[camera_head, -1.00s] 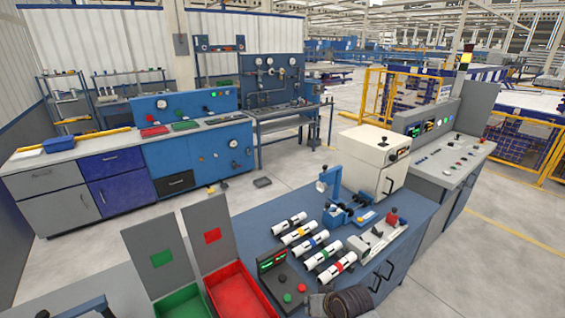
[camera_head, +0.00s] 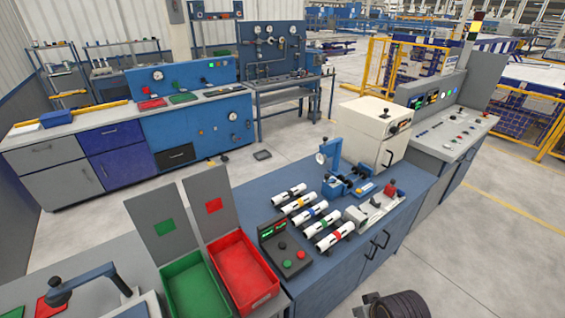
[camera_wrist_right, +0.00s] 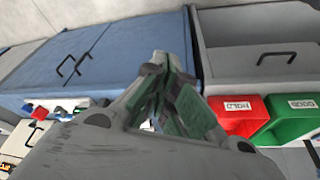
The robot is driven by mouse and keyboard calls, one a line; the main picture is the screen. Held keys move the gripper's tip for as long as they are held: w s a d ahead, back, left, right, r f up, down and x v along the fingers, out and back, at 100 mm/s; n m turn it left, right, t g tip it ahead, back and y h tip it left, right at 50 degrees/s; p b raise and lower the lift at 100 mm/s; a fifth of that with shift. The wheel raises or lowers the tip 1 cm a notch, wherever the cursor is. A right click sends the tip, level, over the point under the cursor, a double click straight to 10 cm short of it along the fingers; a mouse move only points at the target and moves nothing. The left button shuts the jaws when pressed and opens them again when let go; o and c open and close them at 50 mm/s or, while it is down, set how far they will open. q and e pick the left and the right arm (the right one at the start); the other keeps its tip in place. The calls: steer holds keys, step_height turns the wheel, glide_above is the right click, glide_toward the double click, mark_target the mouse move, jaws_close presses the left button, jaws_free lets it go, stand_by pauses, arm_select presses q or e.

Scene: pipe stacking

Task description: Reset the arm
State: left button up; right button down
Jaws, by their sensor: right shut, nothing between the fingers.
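My right gripper (camera_wrist_right: 160,65) fills the middle of the right wrist view. Its two green-padded fingers are together and empty, in front of the blue workbench (camera_wrist_right: 110,55). In the head view a dark ribbed part of my right arm shows at the bottom edge, right of the bench and clear of it. My left gripper is not in view. Several white pipes with coloured bands, among them a blue-banded pipe (camera_head: 311,213) and a red-banded pipe (camera_head: 335,236), lie side by side on the bench (camera_head: 262,192).
A green bin (camera_head: 205,306) and a red bin (camera_head: 272,280) stand at the bench's left; the wrist view shows the red HOLD bin (camera_wrist_right: 230,122) and green bin (camera_wrist_right: 290,125). A button box (camera_head: 285,255), blue gauge stand (camera_head: 334,160) and white cabinet (camera_head: 365,150) are nearby. Floor at right is clear.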

steer(key=s+d+f+g+b, duration=0.1)
steer(key=s+f, duration=0.1)
steer(key=f, duration=1.6)
steer(key=s+d+f+g+b, duration=0.1)
steer(key=s+f, duration=0.2)
steer(key=f, duration=1.4)
steer(key=s+d+f+b, duration=0.2)
steer(key=s+d+f, duration=0.1)
steer(key=s+f, duration=1.8)
steer(key=shift+s+d+g+h, duration=0.2)
steer(key=shift+s+g+h, duration=0.1)
steer(key=shift+s+g, duration=0.1)
steer(key=shift+w+f+n, duration=0.1)
steer(key=shift+w+n, duration=0.05)
steer(key=shift+n, duration=0.15)
